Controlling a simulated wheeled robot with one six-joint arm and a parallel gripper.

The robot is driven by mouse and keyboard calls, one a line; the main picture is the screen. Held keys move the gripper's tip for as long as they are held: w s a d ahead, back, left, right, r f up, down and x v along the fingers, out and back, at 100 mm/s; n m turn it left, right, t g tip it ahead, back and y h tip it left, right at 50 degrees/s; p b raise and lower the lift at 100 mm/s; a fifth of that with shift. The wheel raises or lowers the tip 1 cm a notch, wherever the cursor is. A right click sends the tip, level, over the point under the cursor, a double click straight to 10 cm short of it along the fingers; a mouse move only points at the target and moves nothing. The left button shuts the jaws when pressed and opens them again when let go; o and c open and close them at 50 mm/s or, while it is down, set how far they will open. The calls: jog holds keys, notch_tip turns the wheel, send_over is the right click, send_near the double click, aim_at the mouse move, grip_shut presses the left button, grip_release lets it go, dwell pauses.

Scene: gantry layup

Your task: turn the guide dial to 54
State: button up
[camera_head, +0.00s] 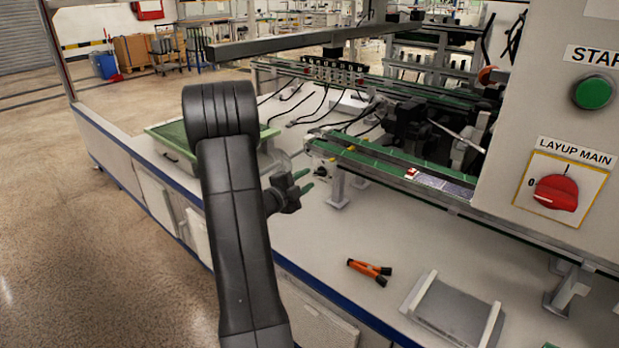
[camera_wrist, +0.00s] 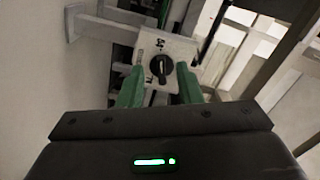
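The guide dial (camera_wrist: 160,68) is a round black knob with a light pointer mark on a pale plate (camera_wrist: 181,47). It shows in the wrist view, just beyond and between my fingertips. The marks on the plate are too small to read, so the dial's setting cannot be told. My gripper (camera_wrist: 158,82) is open, its two green fingers on either side of the dial in the picture. Contact with the dial cannot be told. In the head view my gripper (camera_head: 303,183) is at the near end of the green conveyor rail (camera_head: 385,163); the dial is not clearly seen there.
Orange-handled pliers (camera_head: 369,271) and a grey tray-like fixture (camera_head: 452,310) lie on the white bench. A panel at right bears a green start button (camera_head: 593,92) and a red LAYUP MAIN switch (camera_head: 556,192).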

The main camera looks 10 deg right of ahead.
jog(key=p+v, duration=0.1)
jog(key=v, duration=1)
jog(key=b+x, duration=0.1)
jog(key=x, duration=1.2)
jog(key=shift+w+d, duration=0.25)
jog(key=shift+d, duration=0.05)
jog(key=shift+a, duration=0.1)
